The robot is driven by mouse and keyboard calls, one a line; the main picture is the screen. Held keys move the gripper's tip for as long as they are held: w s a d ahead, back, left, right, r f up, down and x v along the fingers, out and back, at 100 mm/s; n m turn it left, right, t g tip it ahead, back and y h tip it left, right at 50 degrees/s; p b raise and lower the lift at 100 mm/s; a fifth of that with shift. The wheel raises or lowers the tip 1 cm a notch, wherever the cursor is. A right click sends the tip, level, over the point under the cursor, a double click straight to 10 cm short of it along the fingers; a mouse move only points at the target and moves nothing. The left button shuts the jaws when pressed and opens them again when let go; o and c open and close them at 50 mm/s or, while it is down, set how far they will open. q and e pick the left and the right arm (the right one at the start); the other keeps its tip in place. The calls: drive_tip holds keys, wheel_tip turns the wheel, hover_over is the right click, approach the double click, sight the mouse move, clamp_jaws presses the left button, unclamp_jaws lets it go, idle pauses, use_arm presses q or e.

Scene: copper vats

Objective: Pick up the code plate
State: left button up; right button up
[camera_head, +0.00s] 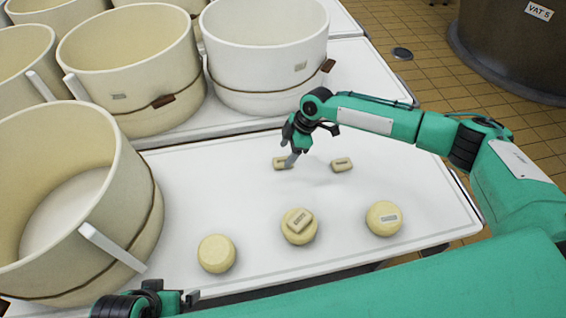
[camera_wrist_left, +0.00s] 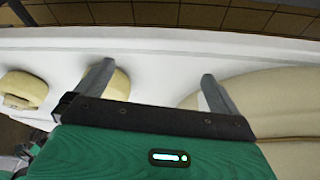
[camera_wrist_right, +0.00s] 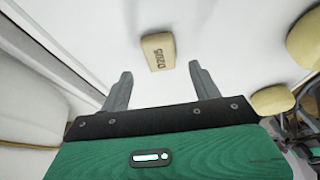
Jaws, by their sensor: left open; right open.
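Two small cream code plates lie on the white table in the head view, a left one (camera_head: 281,163) and a right one (camera_head: 342,164). A third plate (camera_head: 299,219) lies on the middle cheese. My right gripper (camera_head: 291,158) is open and points down right at the left plate, partly covering it. In the right wrist view, a plate with dark characters (camera_wrist_right: 158,52) lies beyond the gap between the open fingers (camera_wrist_right: 161,88), not between them. My left gripper (camera_head: 190,297) is low at the table's front edge; its open fingers (camera_wrist_left: 155,82) show empty in the left wrist view.
Three round cheeses stand along the front: left (camera_head: 217,254), middle (camera_head: 298,234) and right (camera_head: 384,226), which bears a small label. A large cream vat (camera_head: 140,215) stands at left, with more vats (camera_head: 265,60) behind.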

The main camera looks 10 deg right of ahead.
sight(281, 161)
use_arm(q)
drive_tip(key=shift+w+d+f+t, duration=0.2)
drive_tip(key=shift+w+d+t, duration=0.1)
drive_tip(key=shift+w+d, duration=0.25)
use_arm(e)
drive_tip(key=x, duration=0.3)
drive_tip(key=shift+f, duration=0.35)
use_arm(q)
drive_tip(key=shift+s, duration=0.1)
use_arm(e)
drive_tip(key=c, duration=1.1)
drive_tip(key=shift+r, duration=0.1)
